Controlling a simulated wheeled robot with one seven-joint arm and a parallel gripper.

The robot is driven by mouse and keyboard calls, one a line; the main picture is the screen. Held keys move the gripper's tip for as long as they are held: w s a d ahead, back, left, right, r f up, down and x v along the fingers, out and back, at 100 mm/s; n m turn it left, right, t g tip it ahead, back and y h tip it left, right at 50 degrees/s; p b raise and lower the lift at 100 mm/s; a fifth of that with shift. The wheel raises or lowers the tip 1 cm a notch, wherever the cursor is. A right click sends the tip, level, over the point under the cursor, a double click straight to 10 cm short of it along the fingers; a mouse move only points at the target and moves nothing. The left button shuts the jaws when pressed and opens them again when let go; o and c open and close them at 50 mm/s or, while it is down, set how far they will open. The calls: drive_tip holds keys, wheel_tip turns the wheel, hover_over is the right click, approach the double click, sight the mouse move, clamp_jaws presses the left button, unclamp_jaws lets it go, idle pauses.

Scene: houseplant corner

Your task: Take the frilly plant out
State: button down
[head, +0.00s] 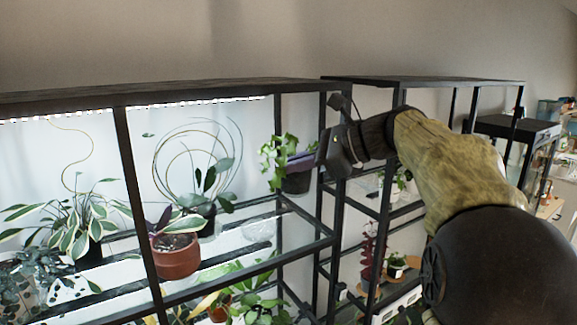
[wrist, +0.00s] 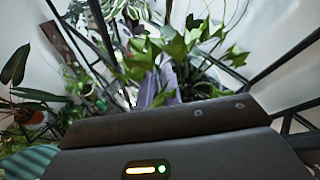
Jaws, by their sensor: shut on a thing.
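The frilly plant (head: 277,158) has bright green, ruffled leaves and sits in a dark pot (head: 297,183). It is at the right end of the lit shelf unit, close to the corner posts, with the pot upright or nearly so. My gripper (head: 301,162) reaches in from the right and is shut on the plant's pot, its purple fingers at the rim. The pot appears raised above the shelf bars. In the wrist view the green leaves (wrist: 177,48) spread beyond the purple fingers (wrist: 160,84); the pot is mostly hidden there behind my gripper's body.
A black-framed shelf unit (head: 124,150) holds a red-brown pot (head: 175,257), a wire-hoop plant (head: 207,185) and a variegated plant (head: 85,225). Black posts stand close around my gripper. A second black rack (head: 425,82) stands right, with more plants.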

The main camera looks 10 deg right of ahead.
drive_tip(key=shift+s+d+b, duration=0.15)
drive_tip(key=shift+s+d, duration=0.15)
drive_tip(key=shift+s, duration=0.5)
drive_tip(key=shift+s+d+b, duration=0.2)
drive_tip(key=shift+s+d, duration=0.05)
drive_tip(key=shift+s, duration=0.6)
drive_tip(key=shift+s+d+b, duration=0.15)
drive_tip(key=shift+s+d, duration=0.15)
drive_tip(key=shift+s, duration=0.5)
